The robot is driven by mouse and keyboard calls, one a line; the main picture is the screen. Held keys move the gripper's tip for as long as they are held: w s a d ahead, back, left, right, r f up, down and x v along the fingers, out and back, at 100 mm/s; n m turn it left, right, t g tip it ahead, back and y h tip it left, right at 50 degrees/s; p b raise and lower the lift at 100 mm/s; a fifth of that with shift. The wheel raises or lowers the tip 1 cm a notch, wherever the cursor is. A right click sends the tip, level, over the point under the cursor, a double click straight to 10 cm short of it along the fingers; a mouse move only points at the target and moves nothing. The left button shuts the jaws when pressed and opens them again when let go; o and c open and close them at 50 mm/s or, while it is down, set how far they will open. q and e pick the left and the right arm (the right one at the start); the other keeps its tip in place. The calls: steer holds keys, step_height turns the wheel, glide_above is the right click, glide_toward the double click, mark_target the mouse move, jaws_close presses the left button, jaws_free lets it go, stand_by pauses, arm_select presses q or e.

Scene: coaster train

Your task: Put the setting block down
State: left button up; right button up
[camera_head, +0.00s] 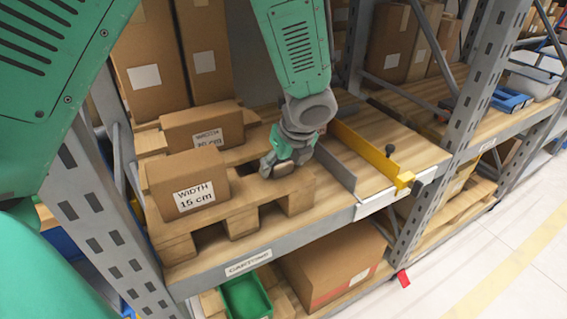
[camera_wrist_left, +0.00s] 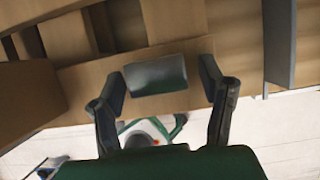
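My left gripper (camera_head: 288,158) points down at the right part of the wooden pallet (camera_head: 262,187) on the shelf. In the left wrist view its two fingers (camera_wrist_left: 162,84) stand apart. A small block-like piece with a dark grey-green face (camera_wrist_left: 156,75) shows between them. I take it to be the setting block, but cannot tell whether both fingers press on it or whether it rests on the wood behind it. In the head view the fingers largely hide it. My right gripper is not in view.
A carton labelled "WIDTH 15 cm" (camera_head: 187,183) stands on the pallet left of the gripper, with another labelled carton (camera_head: 203,126) behind. A grey upright plate (camera_head: 336,160) and a yellow rail (camera_head: 366,150) stand to the right. Clear shelf lies between them.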

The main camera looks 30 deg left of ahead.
arm_select(q)
steer(key=shift+d, duration=0.1)
steer(key=shift+d+r, duration=0.15)
steer(key=shift+r, duration=0.15)
steer(key=p+v, duration=0.1)
steer(key=v, duration=1)
steer(key=shift+p, duration=0.35)
steer(key=shift+s+r, duration=0.1)
